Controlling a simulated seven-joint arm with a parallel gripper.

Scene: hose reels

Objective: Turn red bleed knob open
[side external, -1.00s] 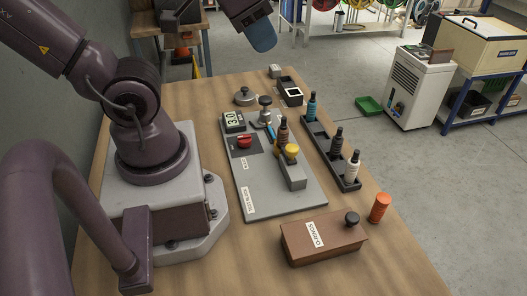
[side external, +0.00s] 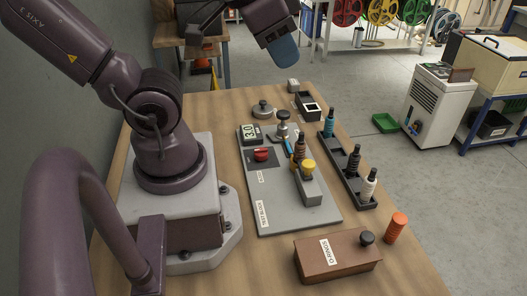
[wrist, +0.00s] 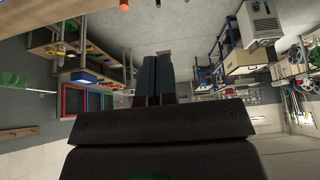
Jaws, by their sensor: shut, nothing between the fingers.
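The red bleed knob (side external: 261,155) sits on a dark square near the left side of the grey panel (side external: 275,208), which lies on the wooden table. A gauge block reading 3.0 (side external: 250,134) stands just behind the knob. My gripper (side external: 286,60) is high above the far end of the table, well away from the knob. Its blue fingers also show in the wrist view (wrist: 159,82), side by side and shut with nothing between them. The wrist view looks out over the room and does not show the knob.
A yellow-topped fitting (side external: 309,178) and a silver-topped post (side external: 283,126) stand on the panel. A dark rack (side external: 350,187) with several bottles is at right. A brown O-rings box (side external: 337,259) and an orange ribbed cylinder (side external: 396,227) are in front.

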